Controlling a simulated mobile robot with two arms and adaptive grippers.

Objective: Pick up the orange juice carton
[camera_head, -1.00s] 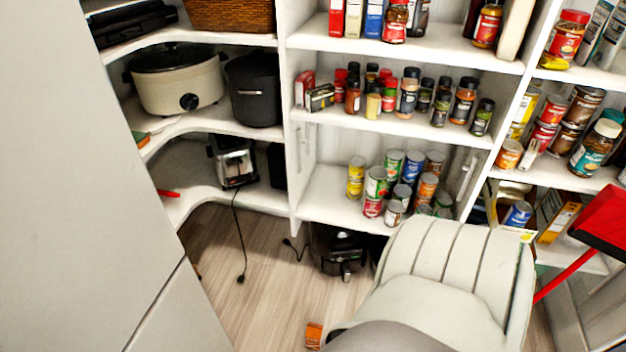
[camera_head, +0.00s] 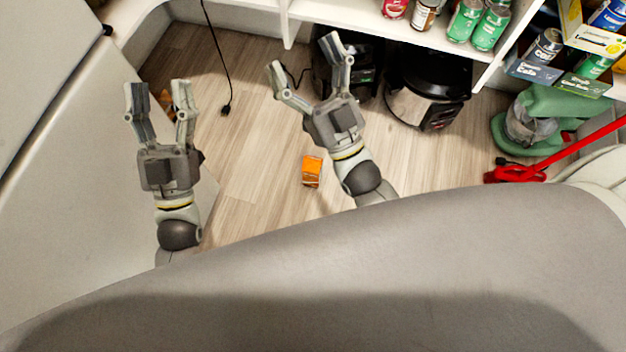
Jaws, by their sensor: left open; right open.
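A small orange carton (camera_head: 312,171), which looks like the orange juice carton, stands on the wood floor near the middle of the view. Its label is too small to read. My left gripper (camera_head: 157,90) is open and empty, well to the left of the carton. My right gripper (camera_head: 303,55) is open and empty, above and a little right of the carton in the picture, its fingers pointing away from it. Neither gripper touches the carton.
A black appliance (camera_head: 345,70) and a silver-and-black cooker (camera_head: 430,88) stand under the shelf. A black cord (camera_head: 217,50) hangs to the floor. Another orange-brown item (camera_head: 166,101) shows behind my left gripper.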

